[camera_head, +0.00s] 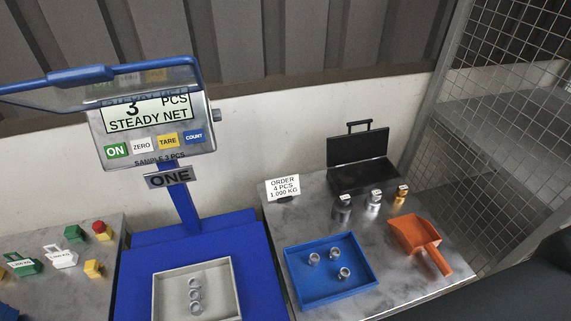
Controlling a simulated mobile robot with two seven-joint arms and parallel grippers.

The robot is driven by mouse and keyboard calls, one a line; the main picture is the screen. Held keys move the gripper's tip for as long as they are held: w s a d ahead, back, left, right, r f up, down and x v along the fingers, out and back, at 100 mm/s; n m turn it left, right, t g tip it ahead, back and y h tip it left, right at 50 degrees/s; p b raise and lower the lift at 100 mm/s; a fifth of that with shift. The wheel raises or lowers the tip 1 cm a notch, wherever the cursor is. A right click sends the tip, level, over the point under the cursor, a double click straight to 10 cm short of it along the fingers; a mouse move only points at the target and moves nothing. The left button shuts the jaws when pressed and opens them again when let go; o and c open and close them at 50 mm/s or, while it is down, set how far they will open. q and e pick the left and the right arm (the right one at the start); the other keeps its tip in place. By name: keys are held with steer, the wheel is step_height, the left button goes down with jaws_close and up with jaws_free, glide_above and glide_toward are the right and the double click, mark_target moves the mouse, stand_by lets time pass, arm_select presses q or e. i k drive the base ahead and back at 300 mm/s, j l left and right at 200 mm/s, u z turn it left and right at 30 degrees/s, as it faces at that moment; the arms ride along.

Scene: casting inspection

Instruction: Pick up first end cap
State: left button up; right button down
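Three small silver ring-shaped pieces, which look like the end caps (195,295), sit in a row in a pale grey tray (235,275) on the blue scale. Three similar silver pieces (344,273) stand apart from one another in a blue tray (292,275) on the metal table to the right. I cannot tell which one is the first end cap. Neither of my grippers is in view.
The scale display (150,115) reads 3 PCS, STEADY NET. Behind the blue tray stand three weights (373,202), an open black case (360,165) and an order card (283,187). An orange scoop (412,233) lies right of the tray. Coloured blocks (62,257) occupy the left table.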

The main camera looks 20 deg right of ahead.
mark_target(344, 275)
steer(key=z, duration=1)
steer(key=k, duration=0.3)
